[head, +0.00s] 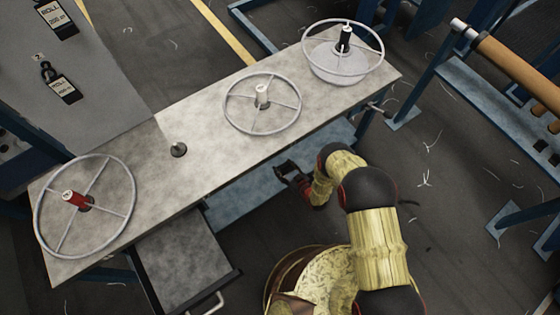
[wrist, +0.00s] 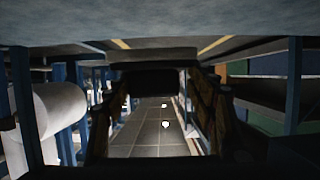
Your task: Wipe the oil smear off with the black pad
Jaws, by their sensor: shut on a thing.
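My gripper (head: 292,172) is beside the front edge of the long grey bench (head: 205,150), over the blue lower shelf (head: 250,190). In the wrist view its two fingers (wrist: 155,105) stand either side of a dark block, which looks like the black pad (wrist: 150,82). My gripper is shut on it. A pale strip lies just above the pad in that view, and a grey surface fills the top. I cannot make out the oil smear in either view.
Three spoked wheels stand on the bench, with a red hub (head: 74,198), a white hub (head: 262,92) and a black hub (head: 345,38). An open drawer (head: 185,262) juts out at lower left. A brown roller (head: 515,70) is at right.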

